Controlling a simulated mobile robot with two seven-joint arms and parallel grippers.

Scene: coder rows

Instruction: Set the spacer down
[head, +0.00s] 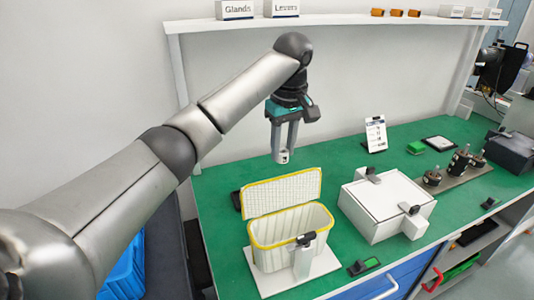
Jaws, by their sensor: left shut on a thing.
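My left gripper (284,148) hangs fingers-down in mid-air above the green bench, behind the open lid of a yellow-rimmed bin in the picture. It is shut on a small light-grey piece, which I take to be the spacer (282,157). Only a little of the spacer shows between the fingertips; it appears clear of the bench and the lid. My right gripper is not in view.
The white bin (290,242) has a mesh lid (283,193) standing open. A closed white box (387,203) with dark-knobbed clamps stands to its right. Dark fixtures (459,160) and a card stand (376,135) are farther right. Green bench (335,160) is bare between lid and card.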

